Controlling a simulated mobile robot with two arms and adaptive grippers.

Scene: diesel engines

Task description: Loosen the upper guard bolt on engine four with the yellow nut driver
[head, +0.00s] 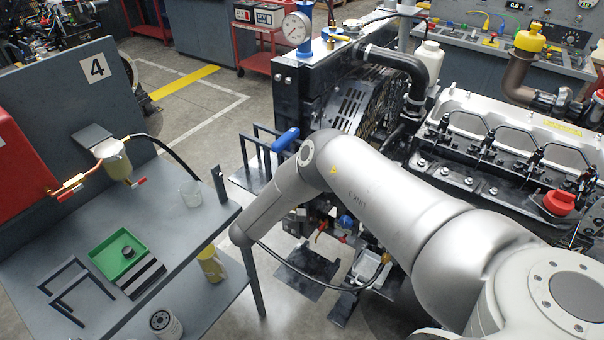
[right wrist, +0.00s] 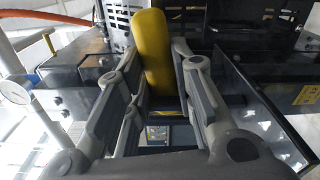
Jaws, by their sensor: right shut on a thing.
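In the right wrist view my right gripper (right wrist: 153,62) is shut on the yellow handle of the nut driver (right wrist: 154,40), with a finger on each side. The driver's far end is hidden, so I cannot tell whether it touches a bolt. In the head view my right arm crosses the engine's front, and its gripper and the driver do not show. Engine four (head: 480,135) stands at the right, with a dark slotted guard (head: 347,110) at its front end. I cannot make out the upper guard bolt. My left gripper is not in view.
A grey bench (head: 185,235) with a green tray (head: 118,252), a glass beaker (head: 190,194) and black brackets stands left, before a panel marked 4 (head: 95,68). A blue-handled thing (head: 285,139) is near a black rack. A pressure gauge (head: 297,28) stands behind.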

